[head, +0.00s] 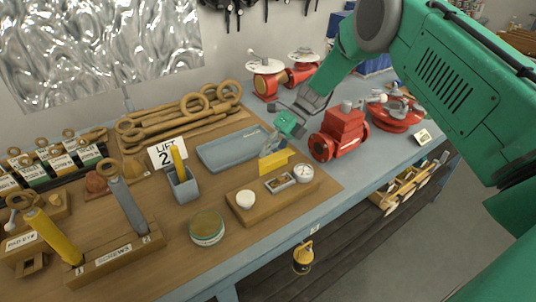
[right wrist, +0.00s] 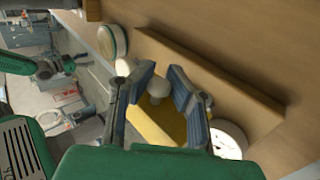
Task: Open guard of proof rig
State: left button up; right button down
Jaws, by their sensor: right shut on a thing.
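The proof rig is a wooden base (head: 262,208) near the table's front edge, with a white round knob (head: 245,199), a small framed part (head: 279,184) and a round dial (head: 304,172). Its yellow guard (head: 275,164) stands as an upright plate at the back of the base. My right gripper (head: 272,143) reaches down to the guard's top from behind. In the right wrist view its fingers (right wrist: 162,72) are either side of a pale knob (right wrist: 159,89) over the yellow guard (right wrist: 150,122), shut on the guard. The exact contact is partly hidden. My left gripper is out of view.
A blue-grey tray (head: 232,150) lies behind the rig. A green-edged tin (head: 207,227) and a blue-grey holder (head: 183,186) stand to its left. A red valve body (head: 341,132) stands close to its right. The table's front edge runs just before the rig.

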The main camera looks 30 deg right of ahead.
jog(key=c, duration=1.5)
grip_release()
jog(key=shift+w+d, duration=0.1)
jog(key=shift+w, duration=0.05)
jog(key=shift+o, duration=0.4)
jog(key=shift+d, duration=0.1)
jog(key=v, duration=1.2)
jog(key=shift+w+f, duration=0.1)
jog(key=shift+f, duration=0.1)
